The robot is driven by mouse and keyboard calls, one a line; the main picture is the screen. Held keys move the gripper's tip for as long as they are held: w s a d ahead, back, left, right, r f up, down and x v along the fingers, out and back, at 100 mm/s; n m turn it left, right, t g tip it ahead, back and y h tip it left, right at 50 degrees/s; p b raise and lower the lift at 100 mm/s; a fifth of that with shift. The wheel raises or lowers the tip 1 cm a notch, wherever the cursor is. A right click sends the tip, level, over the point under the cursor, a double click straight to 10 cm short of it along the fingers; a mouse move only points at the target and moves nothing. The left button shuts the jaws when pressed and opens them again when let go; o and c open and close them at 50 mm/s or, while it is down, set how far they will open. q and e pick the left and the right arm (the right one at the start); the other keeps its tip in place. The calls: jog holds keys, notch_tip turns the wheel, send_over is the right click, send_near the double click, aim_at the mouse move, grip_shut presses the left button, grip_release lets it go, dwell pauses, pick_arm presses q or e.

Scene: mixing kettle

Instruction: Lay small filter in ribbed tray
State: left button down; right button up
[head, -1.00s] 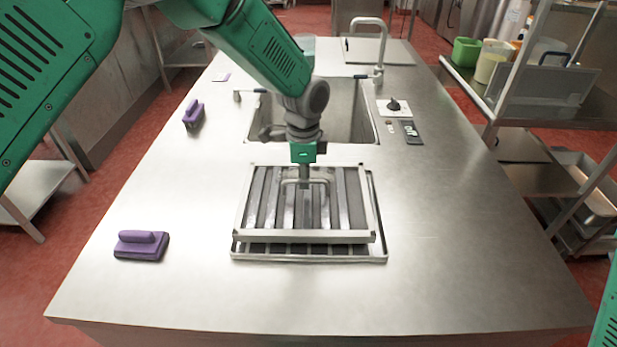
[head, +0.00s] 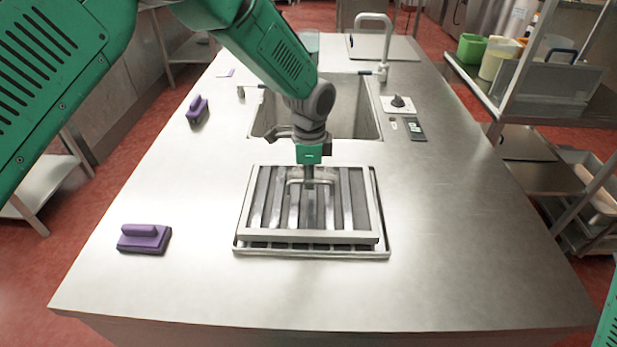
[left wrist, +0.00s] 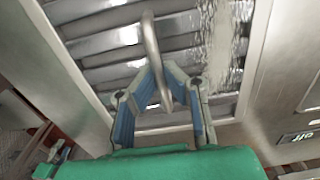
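The small filter (head: 350,236) is a square metal frame with slanted slats and a bar handle (head: 293,182). It lies nearly level over the ribbed tray (head: 386,249), whose rim and ribs show along the front and right. I cannot tell whether it rests fully on the ribs. My left gripper (head: 309,185) points down at the filter's middle. In the left wrist view, the left gripper's blue-padded fingers (left wrist: 163,68) close around the handle (left wrist: 151,40), with the slats (left wrist: 100,45) behind. My right gripper is out of view.
The steel counter (head: 460,250) is clear to the right and in front. A sink (head: 355,110) with a tap (head: 383,50) lies behind the tray. A knob (head: 398,102) sits right of the sink.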

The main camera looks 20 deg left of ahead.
pick_arm(q)
jog(key=shift+d, duration=0.35)
jog(key=shift+a+f, duration=0.2)
jog(key=shift+f, duration=0.05)
jog(key=shift+d+f, duration=0.1)
jog(key=shift+f, duration=0.4)
dwell(0.6)
jog(key=c, duration=1.2)
grip_release()
jog(key=shift+s+f, duration=0.1)
jog(key=shift+o, duration=0.2)
jog(key=shift+r+p, duration=2.95)
jog(key=shift+r, duration=0.65)
